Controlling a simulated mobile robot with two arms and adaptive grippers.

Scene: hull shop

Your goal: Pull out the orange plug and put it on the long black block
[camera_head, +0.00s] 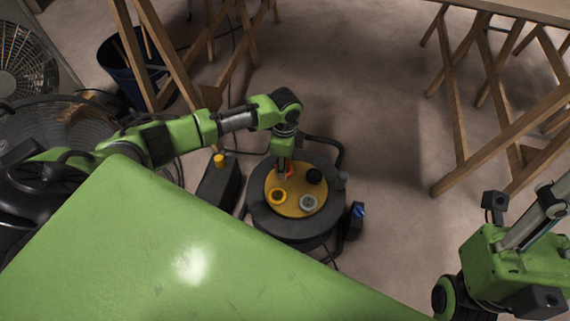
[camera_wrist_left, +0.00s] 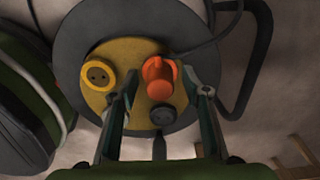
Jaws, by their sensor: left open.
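The orange plug (camera_wrist_left: 160,77) sits in a socket on the yellow face (camera_wrist_left: 97,100) of a black cable reel; it also shows in the head view (camera_head: 288,170), partly hidden. My left gripper (camera_wrist_left: 160,88) is open, its fingers on either side of the plug with gaps visible; whether they reach its depth is unclear. In the head view the left gripper (camera_head: 284,170) points down over the reel. A long black block (camera_head: 213,190) stands left of the reel, with a yellow-orange piece (camera_head: 219,160) at its far end. My right arm is at lower right; its fingers do not show.
The reel face also carries a yellow socket (camera_head: 277,196), a grey socket (camera_head: 308,202) and a black one (camera_head: 314,176). The reel's black tubular frame (camera_head: 341,155) curves around it. Wooden trestles (camera_head: 455,130) stand at right. Open floor (camera_head: 385,150) lies between.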

